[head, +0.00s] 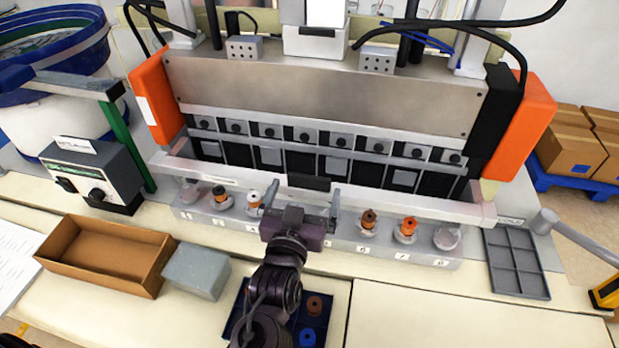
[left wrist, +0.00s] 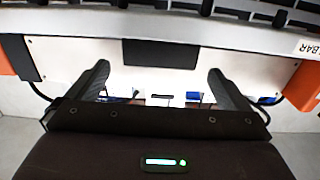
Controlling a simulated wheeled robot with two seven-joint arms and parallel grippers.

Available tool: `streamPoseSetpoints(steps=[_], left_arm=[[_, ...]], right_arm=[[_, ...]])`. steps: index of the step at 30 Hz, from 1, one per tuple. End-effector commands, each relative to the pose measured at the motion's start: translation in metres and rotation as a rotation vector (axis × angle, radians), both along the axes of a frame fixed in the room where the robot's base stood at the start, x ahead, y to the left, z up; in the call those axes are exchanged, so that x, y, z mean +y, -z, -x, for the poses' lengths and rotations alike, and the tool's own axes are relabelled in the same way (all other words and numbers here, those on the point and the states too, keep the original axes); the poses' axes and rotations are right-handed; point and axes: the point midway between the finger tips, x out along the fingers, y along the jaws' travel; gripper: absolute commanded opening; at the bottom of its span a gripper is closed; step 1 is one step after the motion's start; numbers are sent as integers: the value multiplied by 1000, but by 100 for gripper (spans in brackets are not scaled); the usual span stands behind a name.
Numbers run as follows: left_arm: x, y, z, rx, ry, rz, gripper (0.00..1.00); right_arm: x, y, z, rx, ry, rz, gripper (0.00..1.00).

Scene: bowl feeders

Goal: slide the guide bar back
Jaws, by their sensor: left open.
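The guide bar (head: 405,204) is a long pale bar across the front of the machine, with a black pad (head: 308,182) at its middle. It lies behind a row of spools on a grey strip. My left gripper (head: 302,205) is open and empty. Its two fingers point at the bar, one to each side of the pad, close in front of it. I cannot tell whether they touch the bar. In the left wrist view the open fingers (left wrist: 160,85) stand apart, with a black rectangle beyond them. My right gripper is not in view.
The spool strip (head: 345,251) holds several spools on both sides of my gripper. A cardboard tray (head: 75,268), a grey block (head: 196,271) and a blue spool bin (head: 318,328) lie in front. A grey divided tray (head: 515,264) is at right. Orange end covers (head: 522,128) flank the machine.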

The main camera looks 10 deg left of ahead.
Motion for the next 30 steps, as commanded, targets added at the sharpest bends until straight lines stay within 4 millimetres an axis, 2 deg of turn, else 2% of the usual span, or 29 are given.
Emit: streamPoseSetpoints(steps=[2,5,9,13,19,25,30], left_arm=[[0,1,-14,-4,-1,1,100],[0,2,-27,-2,0,0,100],[0,1,-38,-1,1,0,100],[0,0,-42,1,1,0,100],[0,0,-42,1,1,0,100],[0,0,-42,1,1,0,74],[0,0,-41,1,1,0,52]], right_arm=[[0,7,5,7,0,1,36],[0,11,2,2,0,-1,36],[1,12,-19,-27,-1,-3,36],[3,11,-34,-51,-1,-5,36],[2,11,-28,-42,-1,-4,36],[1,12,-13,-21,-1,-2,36],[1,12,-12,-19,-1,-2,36]])
